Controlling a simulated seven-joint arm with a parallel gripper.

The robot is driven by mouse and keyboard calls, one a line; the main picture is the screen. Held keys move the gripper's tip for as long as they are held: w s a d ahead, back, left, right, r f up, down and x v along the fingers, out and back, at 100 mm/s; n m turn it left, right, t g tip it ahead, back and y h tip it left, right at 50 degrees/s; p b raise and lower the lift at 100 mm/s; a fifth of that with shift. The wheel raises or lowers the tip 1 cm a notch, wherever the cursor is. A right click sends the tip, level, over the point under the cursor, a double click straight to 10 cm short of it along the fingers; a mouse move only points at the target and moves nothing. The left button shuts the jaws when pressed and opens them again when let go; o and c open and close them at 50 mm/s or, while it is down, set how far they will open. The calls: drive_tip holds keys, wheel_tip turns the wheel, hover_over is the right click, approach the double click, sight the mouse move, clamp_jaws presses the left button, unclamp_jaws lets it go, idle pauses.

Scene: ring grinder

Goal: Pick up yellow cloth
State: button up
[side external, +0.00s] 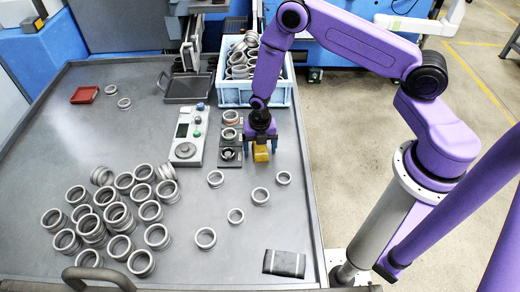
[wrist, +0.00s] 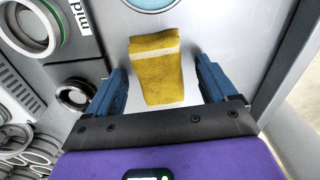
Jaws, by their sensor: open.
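The yellow cloth (wrist: 156,72) is a folded piece with a pale stripe near its far end, lying on the grey table. In the wrist view it sits between and ahead of the blue fingers of my gripper (wrist: 160,88), with clear gaps on both sides. In the side external view my gripper (side external: 261,140) is over the yellow cloth (side external: 261,153), near the table's right edge, and partly hides it. The gripper is open and holds nothing. The height of the fingers above the table cannot be told exactly.
A dark ring holder (side external: 230,153) stands just left of the gripper, beside a grey gauge device (side external: 190,137). A light blue crate of rings (side external: 288,95) is behind. Loose rings (side external: 260,196) and a dark folded item (side external: 284,263) lie in front. Many rings are piled at left.

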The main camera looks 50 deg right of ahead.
drive_tip(key=shift+c, duration=0.3)
drive_tip(key=c, duration=1)
drive_tip(key=shift+r, duration=0.15)
drive_tip(key=shift+r, duration=0.65)
drive_tip(key=s+r, duration=0.3)
drive_tip(key=s, duration=0.1)
drive_tip(key=s+d+r, duration=0.1)
drive_tip(key=s+r, duration=0.3)
drive_tip(key=s, duration=0.1)
drive_tip(key=s+r, duration=0.4)
drive_tip(key=s, duration=0.1)
drive_tip(key=shift+d+r, duration=0.2)
drive_tip(key=shift+d, duration=0.2)
